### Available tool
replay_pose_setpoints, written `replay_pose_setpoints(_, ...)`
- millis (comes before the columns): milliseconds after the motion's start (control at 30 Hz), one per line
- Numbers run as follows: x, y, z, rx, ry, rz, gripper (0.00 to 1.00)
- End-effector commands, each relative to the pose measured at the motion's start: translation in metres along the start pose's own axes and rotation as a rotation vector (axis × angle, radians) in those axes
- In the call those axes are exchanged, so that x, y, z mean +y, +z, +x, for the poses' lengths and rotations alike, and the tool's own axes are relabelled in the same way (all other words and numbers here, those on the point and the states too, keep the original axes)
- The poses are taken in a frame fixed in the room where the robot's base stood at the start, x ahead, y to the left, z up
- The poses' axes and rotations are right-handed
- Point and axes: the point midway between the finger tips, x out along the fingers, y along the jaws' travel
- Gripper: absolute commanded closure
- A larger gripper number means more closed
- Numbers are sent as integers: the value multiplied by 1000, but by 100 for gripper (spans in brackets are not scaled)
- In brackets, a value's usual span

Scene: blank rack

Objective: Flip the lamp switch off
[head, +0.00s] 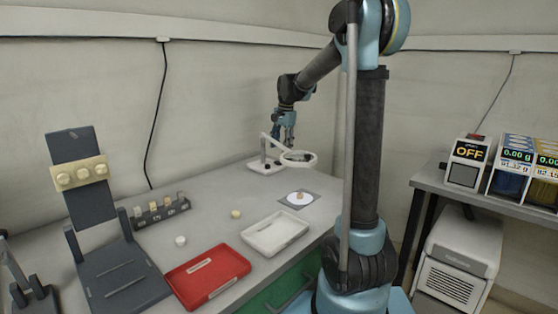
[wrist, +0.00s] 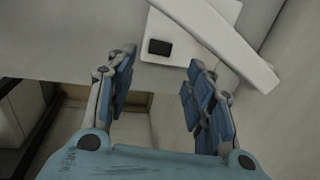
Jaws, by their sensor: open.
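The white lamp, with a ring-shaped head (head: 299,157) on a bent arm, stands at the back of the bench on a flat base (head: 267,167). In the wrist view its white base (wrist: 185,55) carries a small black switch (wrist: 159,47), and the pale lamp arm (wrist: 222,38) slants across the upper right. My gripper (head: 287,130) is above the lamp base in the head view. In the wrist view my gripper (wrist: 160,59) is open and empty, with the switch beyond and between its fingertips, apparently apart from them. Which way the switch is set cannot be told.
A white tray (head: 251,235), a red tray (head: 184,290) and a round white plate (head: 291,201) on a grey mat lie on the bench. A dark rack (head: 135,218) stands left. A wall is close behind the lamp. A side shelf (head: 425,180) holds boxes and an OFF display.

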Motion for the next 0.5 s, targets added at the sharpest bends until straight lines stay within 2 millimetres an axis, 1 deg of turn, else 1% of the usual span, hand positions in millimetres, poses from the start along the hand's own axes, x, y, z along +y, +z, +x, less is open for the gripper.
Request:
replay_pose_setpoints(33, 0, 0, 10, 0, 0, 0, 52)
replay_pose_setpoints(100, 0, 0, 22, 0, 0, 0, 52)
replay_pose_setpoints(233, 0, 0, 41, 0, 0, 0, 52)
replay_pose_setpoints(400, 0, 0, 58, 0, 0, 0, 52)
replay_pose_setpoints(500, 0, 0, 63, 0, 0, 0, 52)
